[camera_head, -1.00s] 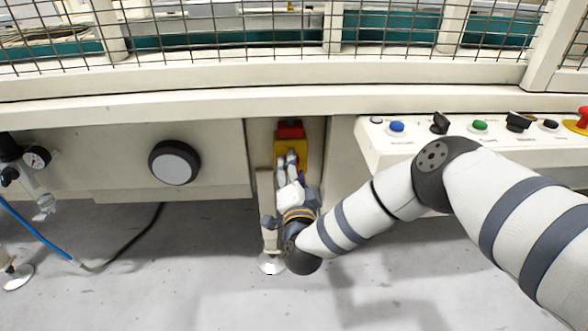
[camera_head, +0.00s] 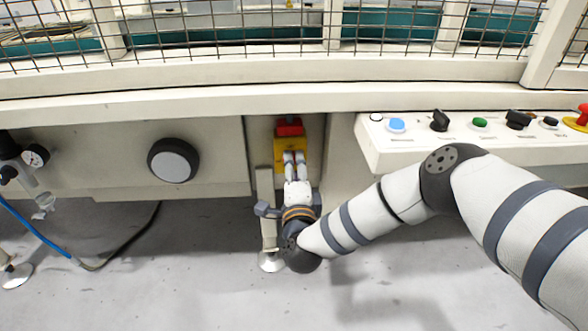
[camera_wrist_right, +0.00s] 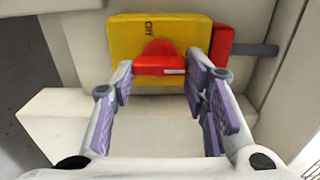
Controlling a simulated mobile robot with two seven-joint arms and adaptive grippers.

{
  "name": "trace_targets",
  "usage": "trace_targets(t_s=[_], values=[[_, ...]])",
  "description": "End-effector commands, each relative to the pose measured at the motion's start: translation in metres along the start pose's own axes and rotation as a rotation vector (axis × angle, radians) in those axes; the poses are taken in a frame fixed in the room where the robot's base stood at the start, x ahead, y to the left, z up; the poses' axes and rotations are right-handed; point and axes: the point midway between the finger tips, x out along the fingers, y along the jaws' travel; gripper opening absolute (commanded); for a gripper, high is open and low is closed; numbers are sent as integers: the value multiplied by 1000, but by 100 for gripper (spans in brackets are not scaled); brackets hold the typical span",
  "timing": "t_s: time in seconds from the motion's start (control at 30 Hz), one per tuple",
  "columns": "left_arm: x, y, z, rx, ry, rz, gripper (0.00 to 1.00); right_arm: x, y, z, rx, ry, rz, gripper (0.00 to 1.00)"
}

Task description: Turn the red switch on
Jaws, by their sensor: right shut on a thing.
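The red switch has a yellow plate (camera_head: 290,146) and a red part (camera_head: 289,128) above it, in the recess under the machine's ledge. In the right wrist view, the red switch knob (camera_wrist_right: 160,60) sits on the yellow plate (camera_wrist_right: 122,38), with the word "Off" above it. My right gripper (camera_head: 294,156) reaches the yellow plate. Its fingers (camera_wrist_right: 160,75) stand on either side of the knob and are shut on it. In the head view the fingers hide the knob. My left gripper is in neither view.
A white panel (camera_head: 385,158) with several buttons and black selectors stands to the right; its blue button (camera_head: 396,125) looks bright. A round black-rimmed knob (camera_head: 173,161) is to the left. A machine foot (camera_head: 271,263) stands beside my right wrist.

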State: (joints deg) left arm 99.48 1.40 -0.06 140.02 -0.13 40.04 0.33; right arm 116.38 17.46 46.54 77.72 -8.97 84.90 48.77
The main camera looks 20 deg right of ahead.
Motion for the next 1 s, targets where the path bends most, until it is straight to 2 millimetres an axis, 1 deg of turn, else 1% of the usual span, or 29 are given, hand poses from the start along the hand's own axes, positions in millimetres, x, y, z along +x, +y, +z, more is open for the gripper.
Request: trace_targets(t_s=[0.4,0.43,0.47,0.5,0.53,0.83,0.93,1.0], values=[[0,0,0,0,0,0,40,-1,1,1,8,-4,3,14],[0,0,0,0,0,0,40,-1,1,1,8,-4,3,44],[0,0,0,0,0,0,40,-1,1,2,8,-4,3,50],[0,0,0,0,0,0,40,-1,1,2,8,-4,3,60],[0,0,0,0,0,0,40,-1,1,1,8,-3,2,62],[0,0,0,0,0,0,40,-2,0,1,6,-2,1,62],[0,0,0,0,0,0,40,-16,1,1,7,-4,4,62],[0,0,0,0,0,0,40,-33,1,1,6,-5,5,62]])
